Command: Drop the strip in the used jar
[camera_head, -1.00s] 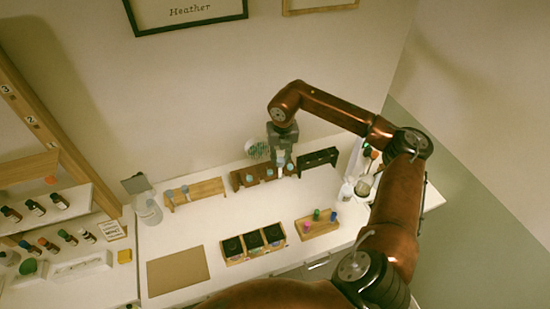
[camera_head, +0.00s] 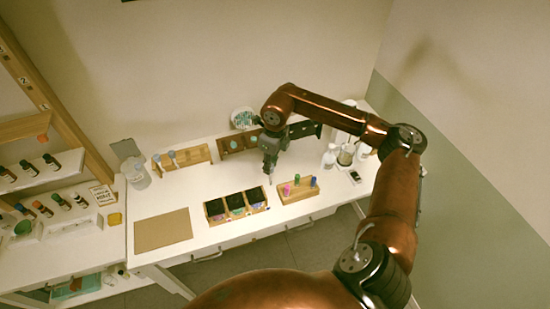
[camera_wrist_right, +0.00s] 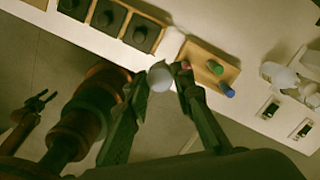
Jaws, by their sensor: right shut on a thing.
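My right gripper (camera_head: 268,170) is above the table, in front of the dark wooden rack. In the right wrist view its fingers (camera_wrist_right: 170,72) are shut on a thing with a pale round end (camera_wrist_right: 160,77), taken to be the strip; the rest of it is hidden. My left gripper (camera_wrist_right: 42,97) shows at the left of the wrist view, away from the table, its fingers apart and empty. A clear jar (camera_head: 137,175) stands at the table's back left, beside a grey panel. I cannot read any label on it, so I cannot confirm it is the used jar.
A light rack (camera_head: 182,158) holds pale-topped pieces. The three-part box (camera_head: 222,220) and a small rack (camera_head: 291,197) with coloured pieces stand at the front. Glassware (camera_head: 345,156) is at the right. A brown mat (camera_head: 163,231) lies bare at front left.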

